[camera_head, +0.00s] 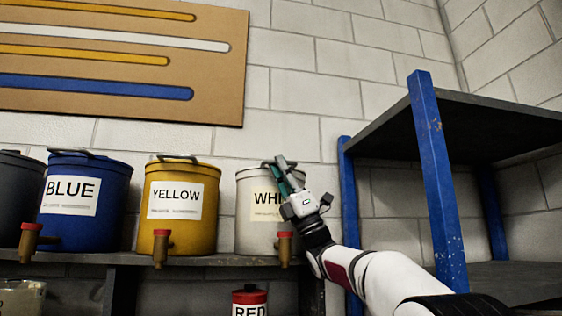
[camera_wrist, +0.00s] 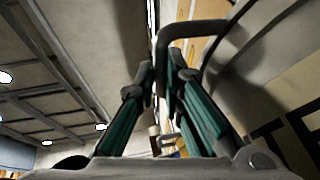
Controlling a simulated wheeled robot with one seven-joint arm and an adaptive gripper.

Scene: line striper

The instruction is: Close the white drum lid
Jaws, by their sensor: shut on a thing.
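The white drum (camera_head: 255,225) stands on the shelf, right of the yellow drum, its label partly covered by my arm. Its lid (camera_head: 247,169) sits at the top of the drum; whether a small gap remains at the rim cannot be told. My gripper (camera_head: 279,164) is at the lid's dark handle (camera_head: 266,163), in front of the drum's upper right. In the wrist view, my gripper (camera_wrist: 160,78) has its fingers close together at one leg of the bent handle (camera_wrist: 196,30), shut on it. The fingers hide part of the handle and lid.
The yellow drum (camera_head: 179,233) and blue drum (camera_head: 85,230) stand to the left with lids on. Taps stick out at the drum fronts. A blue-posted rack (camera_head: 437,180) stands close on the right. A red-capped container (camera_head: 249,297) is below.

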